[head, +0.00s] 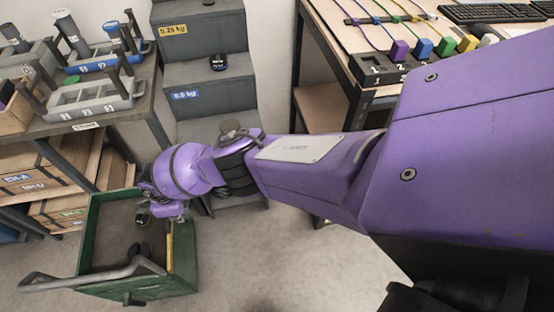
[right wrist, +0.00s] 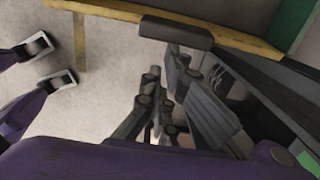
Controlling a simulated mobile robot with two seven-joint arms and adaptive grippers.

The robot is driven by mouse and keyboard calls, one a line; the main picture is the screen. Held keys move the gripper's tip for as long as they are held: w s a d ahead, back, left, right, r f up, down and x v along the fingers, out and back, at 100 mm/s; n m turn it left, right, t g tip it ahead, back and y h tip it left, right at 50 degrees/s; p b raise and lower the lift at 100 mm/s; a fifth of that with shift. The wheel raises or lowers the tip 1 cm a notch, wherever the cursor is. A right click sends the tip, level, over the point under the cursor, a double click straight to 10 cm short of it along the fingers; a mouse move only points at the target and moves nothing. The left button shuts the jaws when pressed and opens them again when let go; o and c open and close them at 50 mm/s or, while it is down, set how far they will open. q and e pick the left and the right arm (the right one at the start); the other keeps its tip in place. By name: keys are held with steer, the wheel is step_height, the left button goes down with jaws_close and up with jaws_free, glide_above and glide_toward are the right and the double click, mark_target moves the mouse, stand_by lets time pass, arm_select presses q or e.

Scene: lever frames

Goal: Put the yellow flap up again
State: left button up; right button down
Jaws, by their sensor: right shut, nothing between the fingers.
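The yellow flap (head: 169,255) shows in the head view as a narrow yellow strip along the inner right side of the green cart (head: 186,222). In the right wrist view a yellow strip (right wrist: 243,43) runs across the top, beyond the fingers. How far the flap is tilted I cannot tell. My right gripper (head: 145,215) is over the cart's open top, shut and empty. Its dark linked fingers (right wrist: 172,70) show in the right wrist view, close below the yellow strip; whether they touch it is unclear. My left gripper is not in view.
The cart's grey handle (head: 95,275) sticks out at the front left. A workbench (head: 85,126) with trays and wooden boxes stands at the left. Dark grey steps (head: 205,70) stand behind, and a table with coloured blocks (head: 422,48) at the right. The floor (head: 265,250) right of the cart is clear.

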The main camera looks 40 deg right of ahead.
steer(key=shift+w+a+r+b, duration=0.25)
steer(key=shift+w+a, duration=0.15)
steer(key=shift+a, duration=0.2)
steer(key=shift+w+a+r+b, duration=0.25)
steer(key=shift+w+a, duration=0.1)
steer(key=shift+a, duration=0.2)
